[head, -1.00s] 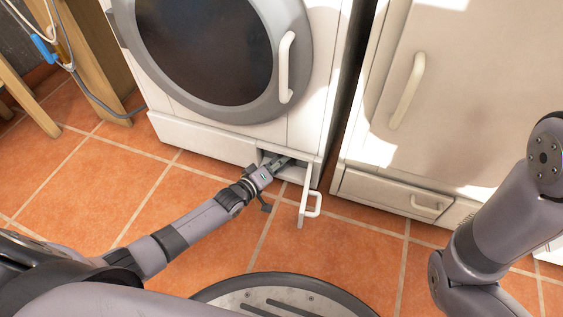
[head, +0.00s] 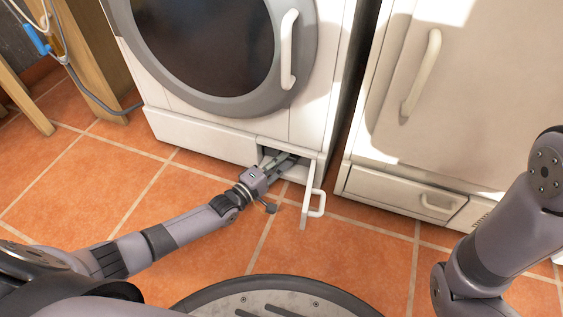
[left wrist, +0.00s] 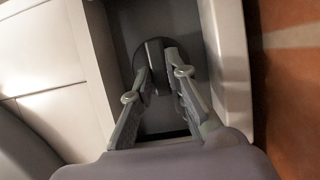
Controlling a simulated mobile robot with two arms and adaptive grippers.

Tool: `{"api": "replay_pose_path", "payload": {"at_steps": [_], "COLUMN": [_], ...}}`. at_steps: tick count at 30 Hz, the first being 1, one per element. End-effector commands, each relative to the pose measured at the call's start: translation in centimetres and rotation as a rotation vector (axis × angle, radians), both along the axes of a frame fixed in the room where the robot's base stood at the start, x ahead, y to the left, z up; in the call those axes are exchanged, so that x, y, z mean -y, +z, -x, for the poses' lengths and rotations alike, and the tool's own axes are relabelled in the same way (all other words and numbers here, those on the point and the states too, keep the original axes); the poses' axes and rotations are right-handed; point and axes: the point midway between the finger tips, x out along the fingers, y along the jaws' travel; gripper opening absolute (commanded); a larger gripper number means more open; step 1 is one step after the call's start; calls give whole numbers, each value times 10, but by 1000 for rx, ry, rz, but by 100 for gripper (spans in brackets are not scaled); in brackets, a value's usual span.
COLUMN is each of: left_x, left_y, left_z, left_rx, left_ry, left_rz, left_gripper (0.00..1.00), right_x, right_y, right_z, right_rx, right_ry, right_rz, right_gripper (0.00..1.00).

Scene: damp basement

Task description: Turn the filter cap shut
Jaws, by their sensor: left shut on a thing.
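The filter cap (left wrist: 153,53) is a dark round knob with a raised grip bar, set deep in a recess low on the white washing machine. My left gripper reaches into this recess in the head view (head: 284,160). In the left wrist view its two fingers (left wrist: 158,68) lie on either side of the cap's grip bar, shut on it. The fingers and shadow hide part of the cap, and its thread cannot be seen. The small hatch door (head: 307,193) of the recess stands open to the right, with a white handle. My right gripper is out of view.
The washing machine (head: 190,137) has a round dark door with a white handle above the recess. A second white appliance (head: 405,150) stands to the right across a narrow gap. The tiled floor (head: 165,200) in front is clear. A wooden leg and hoses (head: 92,92) are at left.

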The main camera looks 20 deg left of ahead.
Motion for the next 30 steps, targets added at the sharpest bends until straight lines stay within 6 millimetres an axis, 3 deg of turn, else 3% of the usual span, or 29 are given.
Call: {"api": "replay_pose_path", "payload": {"at_steps": [11, 12, 21, 30], "left_x": [-1, -1, 0, -1], "left_y": [-1, -1, 0, 0], "left_z": [0, 0, 0, 1], "left_rx": [-4, -4, -2, -2], "left_ry": [2, 2, 1, 0], "left_rz": [8, 8, 7, 6], "left_gripper": [0, 16, 35, 35], "right_x": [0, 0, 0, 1], "right_y": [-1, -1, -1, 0], "right_z": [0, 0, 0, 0], "right_rx": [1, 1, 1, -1], "right_ry": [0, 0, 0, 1], "right_rz": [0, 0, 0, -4], "right_gripper": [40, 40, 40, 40]}}
